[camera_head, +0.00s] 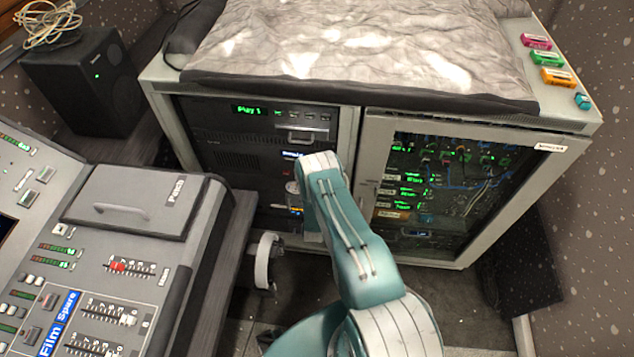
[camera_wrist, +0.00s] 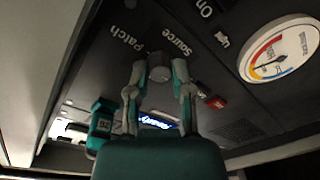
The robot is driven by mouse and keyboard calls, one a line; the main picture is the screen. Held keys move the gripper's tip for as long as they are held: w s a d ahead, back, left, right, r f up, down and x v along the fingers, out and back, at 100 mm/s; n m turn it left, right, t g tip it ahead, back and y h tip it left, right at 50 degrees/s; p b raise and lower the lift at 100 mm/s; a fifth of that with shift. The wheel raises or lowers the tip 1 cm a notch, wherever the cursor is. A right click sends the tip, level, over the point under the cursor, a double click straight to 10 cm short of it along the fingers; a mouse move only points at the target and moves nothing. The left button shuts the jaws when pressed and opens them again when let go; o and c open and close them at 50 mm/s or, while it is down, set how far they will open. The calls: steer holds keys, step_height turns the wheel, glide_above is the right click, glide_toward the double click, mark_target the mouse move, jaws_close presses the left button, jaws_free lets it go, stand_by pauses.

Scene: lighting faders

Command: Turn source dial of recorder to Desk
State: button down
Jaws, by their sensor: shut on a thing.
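The source dial (camera_wrist: 159,69) is a small grey round knob on the dark recorder panel (camera_wrist: 250,103), close to the printed word "Source" in the wrist view. My gripper (camera_wrist: 160,72) is shut on the dial, one finger on each side of it. The word "Patch" is printed to the left of the dial and "On" is farther up to the right. I cannot make out a pointer mark on the dial. In the head view my arm reaches to the left rack bay (camera_head: 228,160) and hides the dial and fingertips.
A round gauge (camera_wrist: 279,48) and a red button (camera_wrist: 215,102) are right of the dial. The glass rack door (camera_head: 375,135) is right of my arm. The console (camera_head: 125,235) with its Patch lid and a white curved handle (camera_head: 265,262) are on the left.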

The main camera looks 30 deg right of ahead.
steer(key=shift+a+f, duration=0.15)
steer(key=shift+a, duration=0.05)
stand_by(0.3)
steer(key=c, duration=0.5)
jaws_free()
steer(key=v, duration=1.2)
